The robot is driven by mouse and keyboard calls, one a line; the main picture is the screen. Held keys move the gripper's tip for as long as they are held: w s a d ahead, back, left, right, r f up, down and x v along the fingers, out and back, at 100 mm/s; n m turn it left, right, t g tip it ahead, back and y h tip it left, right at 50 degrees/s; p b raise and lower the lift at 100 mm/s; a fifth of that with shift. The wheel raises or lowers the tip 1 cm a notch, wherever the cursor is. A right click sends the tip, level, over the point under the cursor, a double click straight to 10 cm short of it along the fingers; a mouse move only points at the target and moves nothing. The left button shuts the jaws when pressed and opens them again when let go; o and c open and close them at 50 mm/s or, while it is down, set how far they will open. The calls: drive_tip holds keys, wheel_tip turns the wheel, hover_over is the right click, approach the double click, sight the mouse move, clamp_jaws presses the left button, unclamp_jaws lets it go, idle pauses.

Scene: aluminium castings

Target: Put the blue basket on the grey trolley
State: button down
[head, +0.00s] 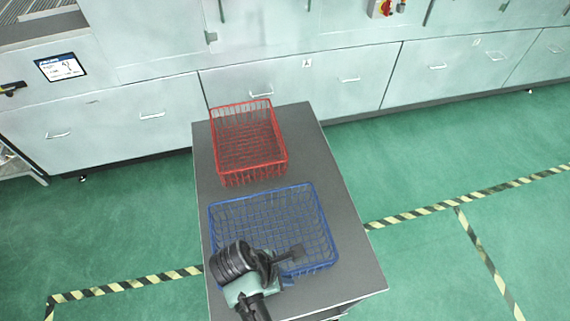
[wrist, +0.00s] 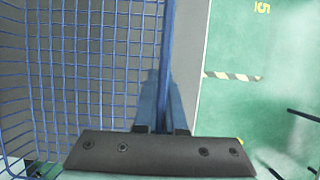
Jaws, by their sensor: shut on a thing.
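The blue wire basket (head: 322,222) is over the near half of the grey trolley's top (head: 350,245), upright and apparently empty. In the wrist view the blue basket (wrist: 100,15) fills the left side. My gripper (wrist: 163,112) is shut on the basket's rim, at its near side in the head view. My wrist hides part of the basket's near left corner there. A strip of grey surface shows just right of the rim in the wrist view. I cannot tell whether the basket's bottom touches the trolley top.
A red wire basket (head: 248,145) stands on the far half of the trolley, close behind the blue one. Pale cabinets (head: 290,85) run along the back. Green floor with yellow-black tape (head: 430,212) is open on both sides.

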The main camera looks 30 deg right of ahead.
drive_tip(key=shift+w+f, duration=0.1)
drive_tip(key=shift+f, duration=1.85)
drive_tip(key=shift+f, duration=0.1)
drive_tip(key=c, duration=1)
unclamp_jaws()
